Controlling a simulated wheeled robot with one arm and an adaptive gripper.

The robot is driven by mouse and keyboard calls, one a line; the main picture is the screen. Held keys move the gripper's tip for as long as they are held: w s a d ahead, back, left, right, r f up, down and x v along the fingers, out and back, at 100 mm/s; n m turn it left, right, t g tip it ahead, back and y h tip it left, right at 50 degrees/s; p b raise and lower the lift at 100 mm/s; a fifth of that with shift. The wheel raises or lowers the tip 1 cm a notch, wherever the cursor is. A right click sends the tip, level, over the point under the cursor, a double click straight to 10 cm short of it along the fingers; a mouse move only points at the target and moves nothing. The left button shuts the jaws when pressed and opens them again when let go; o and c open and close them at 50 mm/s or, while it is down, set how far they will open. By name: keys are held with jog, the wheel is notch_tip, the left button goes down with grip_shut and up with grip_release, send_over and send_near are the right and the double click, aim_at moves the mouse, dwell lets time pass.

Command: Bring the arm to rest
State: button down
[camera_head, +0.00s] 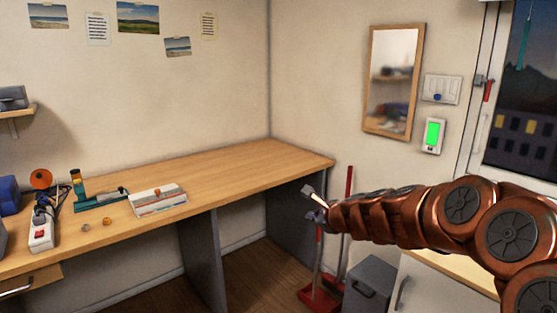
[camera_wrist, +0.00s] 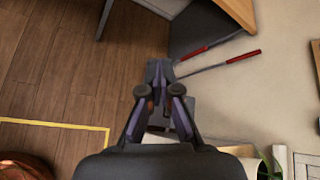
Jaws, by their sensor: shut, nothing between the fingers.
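My arm, in copper-brown segments, reaches in from the right side of the head view. My gripper (camera_head: 315,206) is at its left end, beyond the right end of the wooden desk. In the wrist view my gripper (camera_wrist: 158,72) points out over the floor, its dark fingers together and empty. It appears apart from everything around it.
The desk (camera_head: 240,165) holds a white power strip (camera_head: 41,228), a green device (camera_head: 100,198) and a white-grey box (camera_head: 158,199). A red dustpan (camera_head: 321,295) and grey bin (camera_head: 370,284) stand below my arm. A mirror (camera_head: 391,80) hangs behind. The desk's right half is clear.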

jog(key=s+a+n+g+y+p, duration=0.1)
jog(key=s+a+n+g, duration=0.2)
jog(key=s+n, duration=0.65)
jog(key=s+a+n+g, duration=0.3)
jog(key=s+n, duration=0.2)
jog(key=s, duration=1)
jog(key=s+d+f+n+g+h, duration=0.2)
jog(key=s+d, duration=0.2)
jog(key=s, duration=0.4)
jog(key=s+d+f+n+g+h+p, duration=0.1)
jog(key=s+d+n+g+h, duration=0.1)
jog(key=s+d, duration=0.3)
jog(key=s+d+f+n+g+h, duration=0.1)
jog(key=s+d+n, duration=0.3)
jog(key=s, duration=0.8)
jog(key=shift+d+f+g+h+p, duration=0.3)
jog(key=shift+d+f+g+h, duration=0.1)
jog(key=shift+d+f+g, duration=0.35)
jog(key=shift+s+n, duration=0.1)
jog(key=shift+n, duration=0.15)
